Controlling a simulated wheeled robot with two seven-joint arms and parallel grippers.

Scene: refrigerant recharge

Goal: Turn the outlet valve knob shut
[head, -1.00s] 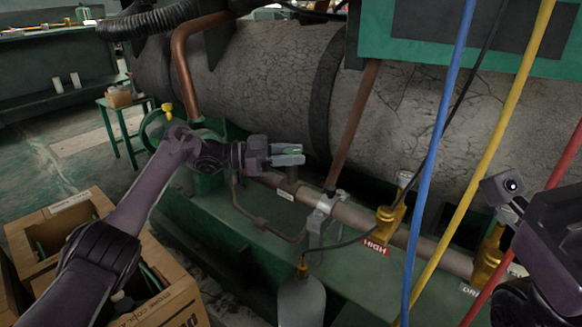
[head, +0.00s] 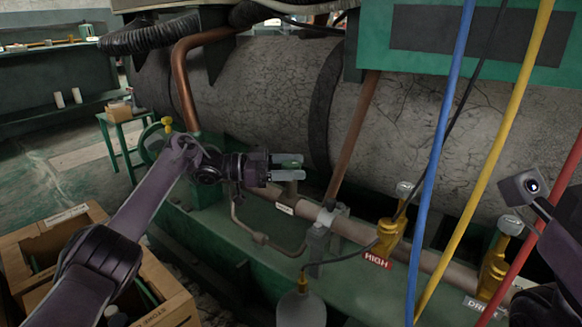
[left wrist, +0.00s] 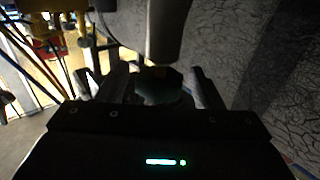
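The outlet valve knob, dark and many-sided, shows in the left wrist view (left wrist: 160,88), between the two fingers. My left gripper (head: 289,168) is over the pipe in the head view, with its fingers apart on either side of the knob. A slim gap seems to show beside the knob, but contact is hard to judge in the dark wrist view. In the head view the fingers hide most of the knob; a short stem (head: 291,187) shows below them. My right arm shows at the lower right edge, with its fingers out of sight.
A large cracked grey tank (head: 410,130) lies behind the pipe (head: 350,228). Brass valves stand at the HIGH label (head: 377,260) and farther right. Blue (head: 440,150), yellow and red hoses hang at the right.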

